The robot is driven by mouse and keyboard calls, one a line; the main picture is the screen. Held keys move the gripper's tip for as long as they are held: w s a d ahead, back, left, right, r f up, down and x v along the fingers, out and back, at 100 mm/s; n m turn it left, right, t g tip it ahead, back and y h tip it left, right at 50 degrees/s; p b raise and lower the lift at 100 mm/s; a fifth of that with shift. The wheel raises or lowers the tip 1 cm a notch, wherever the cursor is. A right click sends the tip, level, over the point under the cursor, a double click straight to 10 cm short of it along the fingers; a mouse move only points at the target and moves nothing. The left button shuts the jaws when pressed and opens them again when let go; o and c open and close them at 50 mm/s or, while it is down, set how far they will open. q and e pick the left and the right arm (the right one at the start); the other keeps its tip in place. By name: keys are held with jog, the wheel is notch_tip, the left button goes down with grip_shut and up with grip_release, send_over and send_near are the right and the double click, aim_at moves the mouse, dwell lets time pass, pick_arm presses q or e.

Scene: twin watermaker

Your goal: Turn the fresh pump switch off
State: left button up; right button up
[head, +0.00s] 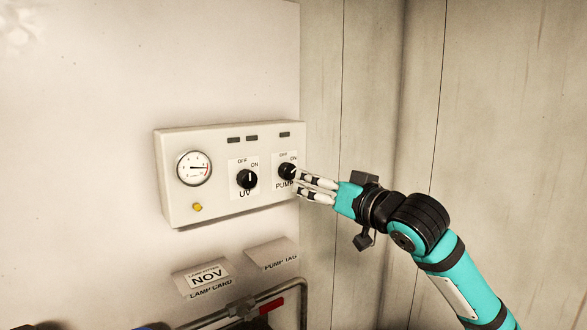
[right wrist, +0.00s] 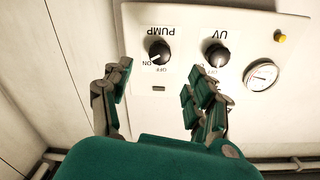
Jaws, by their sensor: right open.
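The pump switch is a black round knob (head: 287,172) above the label PUMP, at the right end of a white control panel (head: 222,205). Its light pointer mark points toward ON. It also shows upside down in the right wrist view (right wrist: 159,52). My right gripper (head: 299,181) is open and empty, with its fingertips close to the knob from the right. In the right wrist view the knob is ahead of the gap between the open fingers (right wrist: 160,82); I cannot tell if they touch it. My left gripper is not in view.
A similar UV knob (head: 247,179) is left of the pump knob, with a round gauge (head: 194,168) and a yellow button (head: 197,207) further left. Below are a NOV card (head: 207,276), a pump tag plate (head: 272,255) and a pipe with a red handle (head: 273,305).

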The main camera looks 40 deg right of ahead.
aim_at(291, 173)
jog(key=w+p, duration=0.1)
jog(key=w, duration=0.4)
jog(key=w+d+p, duration=0.1)
jog(key=w, duration=0.1)
jog(key=shift+w+r+p, duration=0.15)
jog(key=shift+r+p, duration=0.05)
jog(key=shift+p, duration=0.15)
jog(key=shift+w+d+f, duration=0.1)
jog(key=shift+w, duration=0.35)
jog(key=c, duration=1.2)
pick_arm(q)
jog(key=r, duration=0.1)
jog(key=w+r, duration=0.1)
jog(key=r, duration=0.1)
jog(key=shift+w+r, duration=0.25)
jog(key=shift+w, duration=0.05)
pick_arm(e)
jog(key=shift+o, duration=0.2)
